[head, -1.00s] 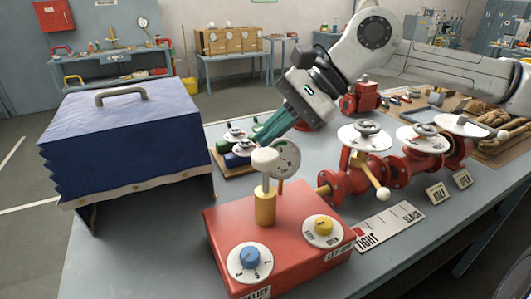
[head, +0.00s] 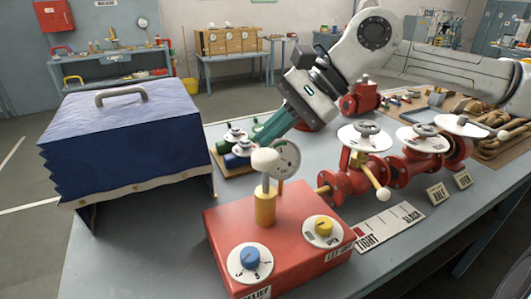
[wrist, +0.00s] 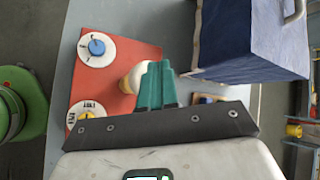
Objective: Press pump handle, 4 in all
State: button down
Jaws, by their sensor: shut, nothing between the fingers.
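The pump handle is a white rounded knob (head: 265,160) on a yellow post (head: 265,207), standing upright on a red box (head: 230,238). The knob also shows in the wrist view (wrist: 131,78), partly hidden by my fingers. My gripper (head: 256,138) has green fingers that are shut and empty. They point down and left, just behind and above the knob in the head view. In the wrist view, the fingers (wrist: 157,66) overlap the knob's right side. I cannot tell whether they touch it.
A dial gauge (head: 286,157) stands close behind the knob. The box carries a blue dial (head: 249,257) and a yellow dial (head: 323,227). A bellows with blue cover (head: 130,130) stands left. Red valves (head: 362,168) stand right. A tightness scale (head: 390,223) lies in front of them.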

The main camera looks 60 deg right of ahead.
aim_at(275, 154)
jog(key=shift+f+b, duration=2.6)
jog(key=shift+b, duration=0.6)
dwell(2.5)
jog(key=shift+r, duration=0.1)
jog(key=shift+r+p, duration=1)
jog(key=shift+r, duration=1.5)
jog(key=shift+r+p, duration=1)
jog(key=shift+r, duration=1.5)
